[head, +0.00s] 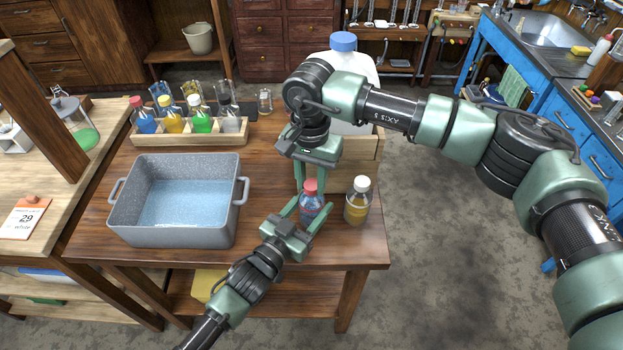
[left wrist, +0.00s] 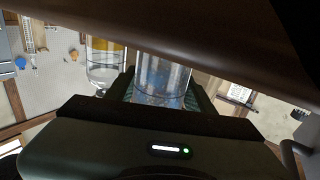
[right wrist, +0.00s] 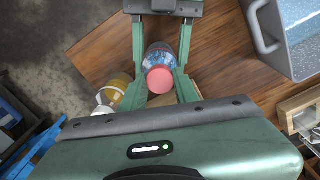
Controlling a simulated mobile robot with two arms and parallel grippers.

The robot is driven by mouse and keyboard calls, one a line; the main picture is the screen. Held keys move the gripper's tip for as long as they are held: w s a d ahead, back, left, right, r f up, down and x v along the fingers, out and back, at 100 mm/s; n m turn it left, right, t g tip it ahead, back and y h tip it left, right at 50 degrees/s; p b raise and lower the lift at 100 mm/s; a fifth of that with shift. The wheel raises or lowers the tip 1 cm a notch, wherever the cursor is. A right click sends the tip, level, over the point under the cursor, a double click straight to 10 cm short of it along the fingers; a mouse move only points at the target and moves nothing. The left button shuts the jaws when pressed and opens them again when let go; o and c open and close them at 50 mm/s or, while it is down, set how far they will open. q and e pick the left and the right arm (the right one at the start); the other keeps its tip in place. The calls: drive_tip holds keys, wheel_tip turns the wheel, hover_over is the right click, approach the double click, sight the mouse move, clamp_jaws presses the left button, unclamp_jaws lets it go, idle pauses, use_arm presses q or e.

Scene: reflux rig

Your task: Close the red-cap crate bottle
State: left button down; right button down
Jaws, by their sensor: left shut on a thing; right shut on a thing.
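The red-cap bottle (head: 311,212) stands upright at the front right of the wooden table, with blue contents and its red cap (head: 311,186) at its top. My left gripper (head: 309,217) comes from the front and is shut on the bottle's body; the clear bottle also shows between its fingers in the left wrist view (left wrist: 162,80). My right gripper (head: 311,183) points down from above and is shut on the red cap, which shows end-on in the right wrist view (right wrist: 160,79). The fingers partly hide cap and bottle, and I cannot tell how tightly the cap sits.
A white-capped bottle with yellow contents (head: 357,203) stands just right of the held bottle. A grey tub of water (head: 226,212) fills the table's left. Behind are a wooden rack (head: 190,139) of coloured bottles and a wooden crate (head: 368,147) beside a large blue-capped white jug (head: 343,42).

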drive_tip(key=m, duration=0.4)
drive_tip(key=shift+m, duration=0.4)
drive_tip(key=m, duration=0.4)
drive_tip(key=shift+m, duration=0.3)
drive_tip(key=m, duration=0.8)
drive_tip(key=shift+f+m, duration=0.1)
drive_tip(key=shift+m, duration=0.3)
drive_tip(key=m, duration=0.6)
drive_tip(key=shift+m, duration=0.3)
drive_tip(key=m, duration=0.4)
drive_tip(key=shift+m, duration=0.3)
drive_tip(key=m, duration=0.4)
drive_tip(key=c, duration=1)
unclamp_jaws()
